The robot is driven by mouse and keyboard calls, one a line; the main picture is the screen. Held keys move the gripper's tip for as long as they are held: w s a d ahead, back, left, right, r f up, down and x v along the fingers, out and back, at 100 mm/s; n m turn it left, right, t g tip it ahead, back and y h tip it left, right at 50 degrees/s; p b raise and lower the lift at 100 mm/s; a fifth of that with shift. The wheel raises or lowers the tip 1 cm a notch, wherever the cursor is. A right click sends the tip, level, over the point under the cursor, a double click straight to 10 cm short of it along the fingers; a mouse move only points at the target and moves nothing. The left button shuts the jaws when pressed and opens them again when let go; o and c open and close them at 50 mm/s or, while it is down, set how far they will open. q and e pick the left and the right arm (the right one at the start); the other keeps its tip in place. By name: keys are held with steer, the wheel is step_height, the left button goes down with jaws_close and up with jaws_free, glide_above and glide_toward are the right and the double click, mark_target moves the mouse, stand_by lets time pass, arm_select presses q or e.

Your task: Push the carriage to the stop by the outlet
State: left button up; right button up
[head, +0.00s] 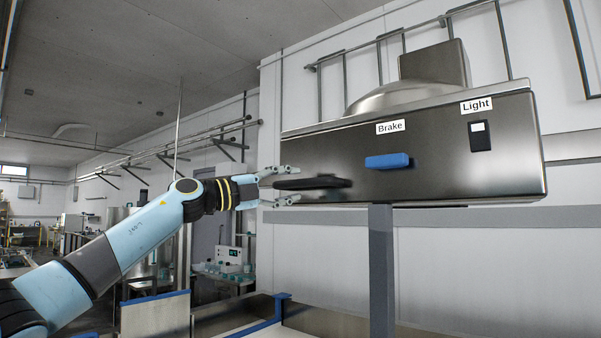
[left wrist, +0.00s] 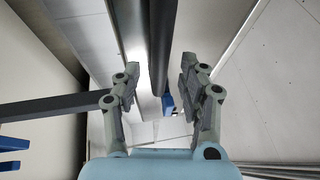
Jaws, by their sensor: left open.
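A big steel box (head: 440,150) with the labels "Brake" and "Light" fills the right of the head view; I take it to be the carriage. A blue lever (head: 388,161) sits under "Brake". A black handle (head: 318,183) sticks out at the box's left front. My left gripper (head: 292,185) is open, with one finger above and one below the handle. In the left wrist view a dark bar, likely the handle (left wrist: 163,45), lies between the open fingers (left wrist: 160,75), with gaps visible. I cannot clearly identify the stop or the outlet. My right gripper is not in view.
A light switch (head: 480,136) is on the box's right. A grey post (head: 382,270) stands below the box. Blue-edged frames and a rail (head: 281,305) are at the bottom. Wall pipes (head: 345,85) run behind the box. Open air lies left of the box.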

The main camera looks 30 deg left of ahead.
mark_target(297, 185)
arm_select(q)
steer(key=shift+p+x, duration=0.4)
steer(key=shift+x, duration=1.25)
steer(key=shift+f, duration=0.1)
jaws_close()
